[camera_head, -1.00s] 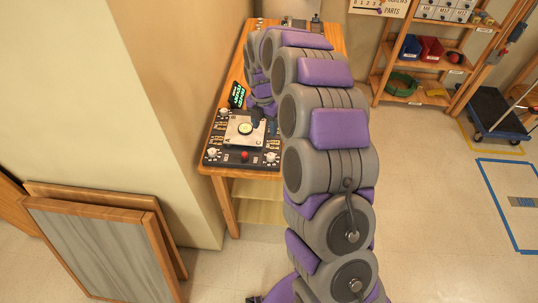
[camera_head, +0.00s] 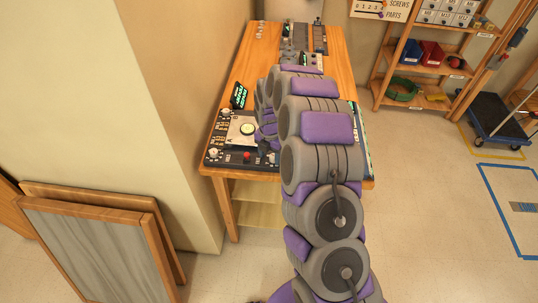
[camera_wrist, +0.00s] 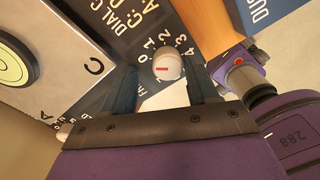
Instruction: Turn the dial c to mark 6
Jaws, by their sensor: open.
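Dial c (camera_wrist: 167,66) is a round white knob with a red line on its face. Numbers 0 to 4 show around it; other marks are hidden or out of view. The printed label beside it begins "DIAL C". My gripper (camera_wrist: 161,88) is open, with one dark finger to each side of the dial in the wrist view. The knob appears just beyond the fingertips, with no clear contact. In the head view my gripper (camera_head: 267,145) is over the right front part of the control panel (camera_head: 228,160), partly hidden by my arm.
A light plate with a green-yellow disc (camera_head: 247,129) lies on the panel beside my gripper. A red button (camera_head: 247,156) and another white knob (camera_head: 213,153) are to the left. A small lit screen (camera_head: 238,95) stands behind. The wooden table (camera_head: 262,60) meets the wall at left.

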